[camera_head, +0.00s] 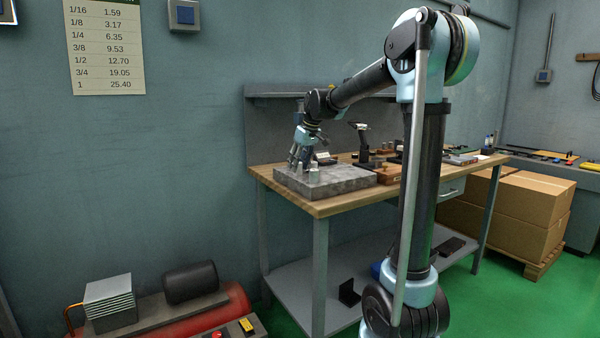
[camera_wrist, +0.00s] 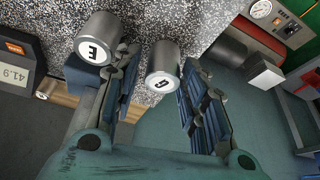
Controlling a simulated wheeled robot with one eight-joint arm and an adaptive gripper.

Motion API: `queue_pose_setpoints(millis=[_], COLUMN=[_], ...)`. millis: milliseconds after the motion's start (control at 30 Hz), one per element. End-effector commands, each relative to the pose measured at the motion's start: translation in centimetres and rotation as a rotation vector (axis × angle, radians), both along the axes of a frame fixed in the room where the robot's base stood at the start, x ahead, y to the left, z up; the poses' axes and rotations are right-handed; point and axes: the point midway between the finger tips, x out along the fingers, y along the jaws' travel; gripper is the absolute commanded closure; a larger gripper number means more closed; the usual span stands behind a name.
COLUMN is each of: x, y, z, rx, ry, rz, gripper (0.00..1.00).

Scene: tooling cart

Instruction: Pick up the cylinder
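Two grey metal cylinders show in the wrist view above a speckled granite plate (camera_wrist: 204,22). One cylinder, with a white label that reads like G (camera_wrist: 162,64), is between the two fingers of my gripper (camera_wrist: 159,58). The fingers are apart, with a gap at each side of it. The other cylinder, with a label that reads like E (camera_wrist: 99,36), is outside the left finger and partly hidden by it. In the head view, my gripper (camera_head: 302,158) points down over the granite plate (camera_head: 330,184). A small light cylinder shape (camera_head: 314,171) shows beside the fingers.
The plate lies on the left end of a wooden bench (camera_head: 320,207). A dark stand (camera_head: 362,141) and small parts are right of it. A device with a display (camera_wrist: 15,67) shows at the wrist view's left. A red compressor (camera_head: 238,303) stands on the floor; cardboard boxes (camera_head: 528,205) are at right.

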Motion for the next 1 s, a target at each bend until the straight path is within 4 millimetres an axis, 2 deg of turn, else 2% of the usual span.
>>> queue_pose_setpoints(millis=[133, 400, 567, 667, 1000], x=[0.38, 0.4, 0.4, 0.39, 0.41], y=[0.38, 0.43, 0.42, 0.43, 0.43], z=[-1.19, -1.4, -1.39, -1.37, -0.62], rx=[0.0, 0.0, 0.0, 0.0, 0.0], ry=[0.0, 0.0, 0.0, 0.0, 0.0], rz=[0.0, 0.0, 0.0, 0.0, 0.0], gripper=[0.6, 0.6, 0.97, 1.0, 1.0])
